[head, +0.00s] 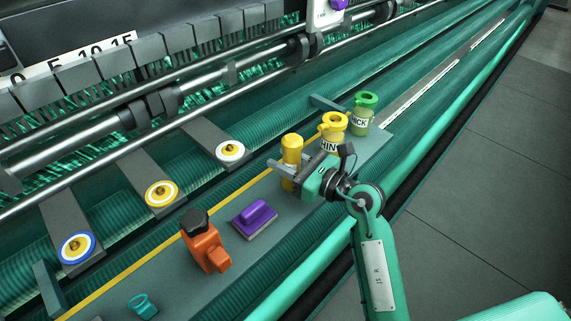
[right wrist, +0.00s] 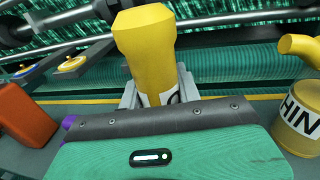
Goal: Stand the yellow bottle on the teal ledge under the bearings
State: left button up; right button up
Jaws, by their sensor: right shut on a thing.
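The yellow bottle (head: 291,148) is upright, or close to it, at the back of the grey-teal shelf (head: 185,282). My right gripper (head: 285,175) is shut on its lower part, with a grey finger on each side in the right wrist view, where the bottle (right wrist: 150,50) shows in front of the palm. The bottle's base is hidden, so I cannot tell whether it touches the shelf. Three round bearing-like discs, one white (head: 231,149), one yellow (head: 161,193) and one blue-rimmed (head: 76,247), sit on grey brackets behind the shelf. I cannot clearly pick out which surface is the teal ledge.
A yellow can marked HIN (head: 332,146) and a green can (head: 363,112) stand right of the bottle. Rollers and bars run behind.

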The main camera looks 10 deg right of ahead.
jog(key=shift+f, duration=0.85)
jog(key=shift+f, duration=0.2)
jog(key=o, duration=1.2)
jog(key=shift+c, duration=0.2)
